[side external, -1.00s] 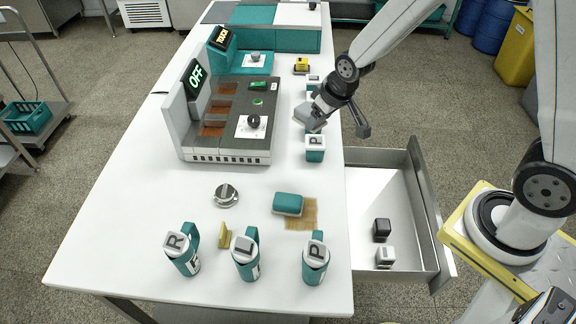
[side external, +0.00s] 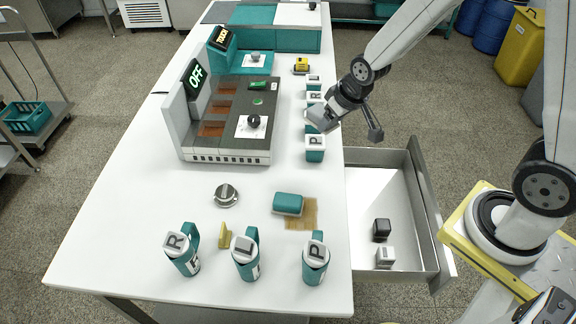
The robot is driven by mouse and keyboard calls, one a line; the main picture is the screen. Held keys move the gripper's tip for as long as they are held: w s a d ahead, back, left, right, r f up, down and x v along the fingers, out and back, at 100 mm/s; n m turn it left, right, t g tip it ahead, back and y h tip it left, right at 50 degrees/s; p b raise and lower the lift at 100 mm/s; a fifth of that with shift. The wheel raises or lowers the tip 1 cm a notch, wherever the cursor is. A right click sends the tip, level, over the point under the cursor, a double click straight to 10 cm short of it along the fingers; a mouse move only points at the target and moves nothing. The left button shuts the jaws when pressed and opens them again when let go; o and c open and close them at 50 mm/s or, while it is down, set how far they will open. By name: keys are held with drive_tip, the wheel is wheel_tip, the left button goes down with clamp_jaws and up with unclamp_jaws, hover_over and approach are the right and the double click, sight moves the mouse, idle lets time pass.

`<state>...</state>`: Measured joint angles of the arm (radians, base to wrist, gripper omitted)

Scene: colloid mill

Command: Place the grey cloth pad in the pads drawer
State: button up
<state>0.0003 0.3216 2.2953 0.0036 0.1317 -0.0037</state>
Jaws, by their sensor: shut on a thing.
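My gripper (side external: 332,110) is shut on the grey cloth pad (side external: 321,119). It holds the pad tilted, above the right edge of the white table, over the row of small teal canisters. The height of the pad above the canisters is hard to tell. The open drawer (side external: 372,198) extends from the right side of the table, nearer the camera than my gripper. A black block (side external: 381,229) and a white block (side external: 385,257) lie in its near part. The far part of the drawer is empty.
A teal canister marked P (side external: 315,149) stands close below my gripper. A teal pad (side external: 288,203) lies partly on a brown mat (side external: 302,214). Several lidded teal jugs, one marked L (side external: 244,250), stand near the front.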

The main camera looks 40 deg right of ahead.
drive_tip(key=shift+d, duration=0.15)
drive_tip(key=shift+d, duration=0.85)
drive_tip(key=d+f, duration=0.1)
drive_tip(key=d, duration=0.3)
drive_tip(key=m+g+h, duration=0.1)
drive_tip(key=m+h, duration=0.2)
drive_tip(key=m, duration=0.6)
hover_over(377, 186)
drive_tip(key=a, duration=0.1)
wheel_tip(377, 186, down, 25)
drive_tip(key=shift+s, duration=0.45)
drive_tip(key=shift+f, duration=0.15)
drive_tip(key=shift+f, duration=3.15)
drive_tip(key=shift+f, duration=0.55)
